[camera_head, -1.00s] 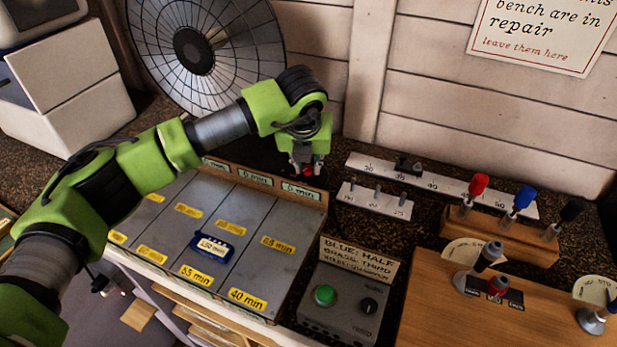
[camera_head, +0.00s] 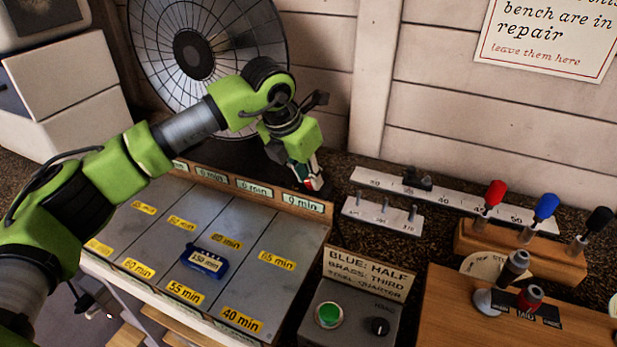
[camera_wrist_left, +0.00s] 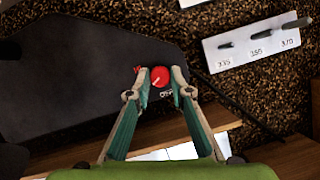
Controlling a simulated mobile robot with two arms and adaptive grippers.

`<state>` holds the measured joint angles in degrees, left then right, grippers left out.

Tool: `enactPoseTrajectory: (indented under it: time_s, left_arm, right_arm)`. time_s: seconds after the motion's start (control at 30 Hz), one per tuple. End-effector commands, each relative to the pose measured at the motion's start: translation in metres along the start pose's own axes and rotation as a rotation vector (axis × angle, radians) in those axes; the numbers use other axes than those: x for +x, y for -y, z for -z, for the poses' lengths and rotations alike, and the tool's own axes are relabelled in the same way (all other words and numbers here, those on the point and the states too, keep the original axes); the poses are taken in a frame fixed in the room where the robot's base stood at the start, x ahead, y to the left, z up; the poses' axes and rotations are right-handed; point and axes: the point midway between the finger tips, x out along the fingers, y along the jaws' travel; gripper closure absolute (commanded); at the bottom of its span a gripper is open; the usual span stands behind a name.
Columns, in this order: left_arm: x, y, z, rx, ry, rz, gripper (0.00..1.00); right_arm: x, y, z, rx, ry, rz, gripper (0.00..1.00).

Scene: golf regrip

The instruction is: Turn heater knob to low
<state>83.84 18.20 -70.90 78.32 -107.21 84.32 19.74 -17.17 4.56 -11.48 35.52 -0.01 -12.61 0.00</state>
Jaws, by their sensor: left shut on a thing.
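The heater has a round wire-fronted dish (camera_head: 207,50) at the back left and a black base, seen close in the left wrist view (camera_wrist_left: 90,75). Its round red knob (camera_wrist_left: 160,78) has a white pointer line and sits near the base's edge. White lettering lies just below right of the knob, too small to read surely, and a small red mark lies at its upper left. My left gripper (camera_wrist_left: 160,88) is shut on the knob, one finger on each side. In the head view the left gripper (camera_head: 310,183) reaches down tilted, partly hiding the knob.
A grey tray with time labels (camera_head: 220,235) stands in front of the heater. A white ruler strip (camera_head: 450,201) and a pegged plate (camera_head: 382,214) lie to the right. A control box (camera_head: 355,315) and wooden handle rack (camera_head: 520,245) stand further right.

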Motion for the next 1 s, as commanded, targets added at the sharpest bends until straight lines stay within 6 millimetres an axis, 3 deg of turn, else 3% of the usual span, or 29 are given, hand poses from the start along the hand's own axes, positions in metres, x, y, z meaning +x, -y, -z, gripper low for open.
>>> enactPoseTrajectory:
  time_s: [0.37, 0.4, 0.43, 0.8, 1.0]
  left_arm:
    - [-0.002, -0.001, -0.001, 0.001, 0.004, -0.001, 1.0]
    - [-0.002, -0.001, -0.001, 0.001, 0.004, -0.001, 0.69]
    - [-0.002, -0.001, -0.001, 0.001, 0.004, -0.001, 0.63]
    - [-0.003, 0.0, -0.001, 0.001, 0.002, 0.0, 0.63]
    - [-0.028, -0.001, -0.002, 0.002, 0.005, -0.002, 0.63]
  right_arm:
    - [0.0, 0.0, 0.0, 0.0, 0.0, 0.0, 0.6]
    - [0.0, 0.0, 0.0, 0.0, 0.0, 0.0, 0.6]
    - [0.0, 0.0, 0.0, 0.0, 0.0, 0.0, 0.6]
    - [0.0, -0.004, -0.001, -0.001, 0.001, -0.004, 0.6]
    - [0.0, -0.002, -0.001, 0.0, 0.001, -0.002, 0.6]
